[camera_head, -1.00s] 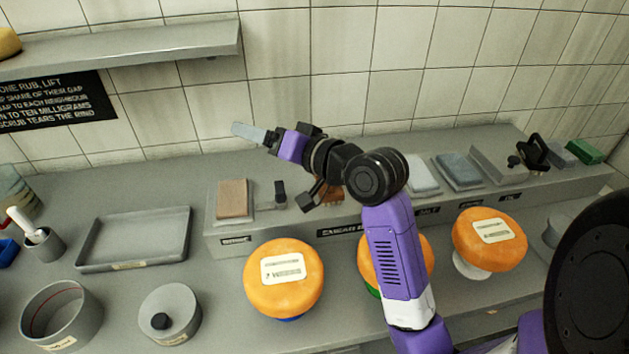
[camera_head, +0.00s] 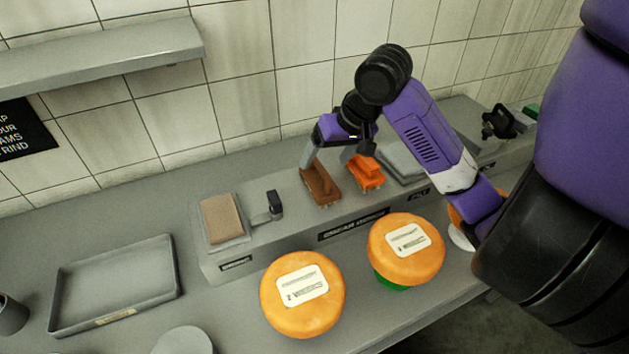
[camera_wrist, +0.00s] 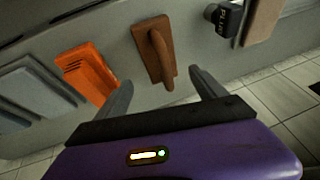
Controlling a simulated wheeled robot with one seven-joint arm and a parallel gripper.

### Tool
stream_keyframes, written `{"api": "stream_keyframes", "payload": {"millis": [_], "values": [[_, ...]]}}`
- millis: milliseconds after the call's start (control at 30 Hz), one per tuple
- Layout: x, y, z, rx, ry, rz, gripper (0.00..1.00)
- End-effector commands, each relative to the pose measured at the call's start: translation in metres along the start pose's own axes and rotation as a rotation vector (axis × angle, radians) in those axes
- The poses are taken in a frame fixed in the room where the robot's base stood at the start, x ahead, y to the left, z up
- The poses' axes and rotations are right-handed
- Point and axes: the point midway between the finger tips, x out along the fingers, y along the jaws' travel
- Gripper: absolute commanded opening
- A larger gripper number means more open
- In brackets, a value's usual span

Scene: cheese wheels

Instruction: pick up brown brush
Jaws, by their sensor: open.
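The brown brush (camera_head: 321,186) lies on the raised grey ledge, its bristles down and its handle on top. In the wrist view the brown brush (camera_wrist: 157,52) shows ahead of the gap between my fingers. My gripper (camera_head: 332,158) is open and empty, pointing down close by the brush in the head view. In the wrist view my gripper (camera_wrist: 158,88) shows its two grey fingers spread apart, with the brush's handle end near the right finger. Whether a finger touches the brush cannot be told.
An orange brush (camera_head: 367,174) lies just right of the brown one. A black-topped piece (camera_head: 274,203) and a tan block (camera_head: 222,217) sit to the left on the ledge. A grey tray (camera_head: 117,316) is at left.

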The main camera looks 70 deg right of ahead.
Motion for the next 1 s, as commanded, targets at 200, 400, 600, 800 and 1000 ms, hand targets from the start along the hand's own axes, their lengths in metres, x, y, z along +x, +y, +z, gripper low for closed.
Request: {"api": "stream_keyframes", "payload": {"millis": [200,400,600,800,1000], "values": [[0.019,-0.001,0.000,0.001,0.000,0.000,0.81],[0.045,-0.001,0.000,0.001,0.000,-0.001,0.81],[0.061,-0.002,0.000,-0.001,0.003,-0.002,0.81],[0.062,-0.002,0.000,-0.001,0.004,-0.002,0.81],[0.062,-0.002,0.000,-0.001,0.004,-0.003,0.43]]}}
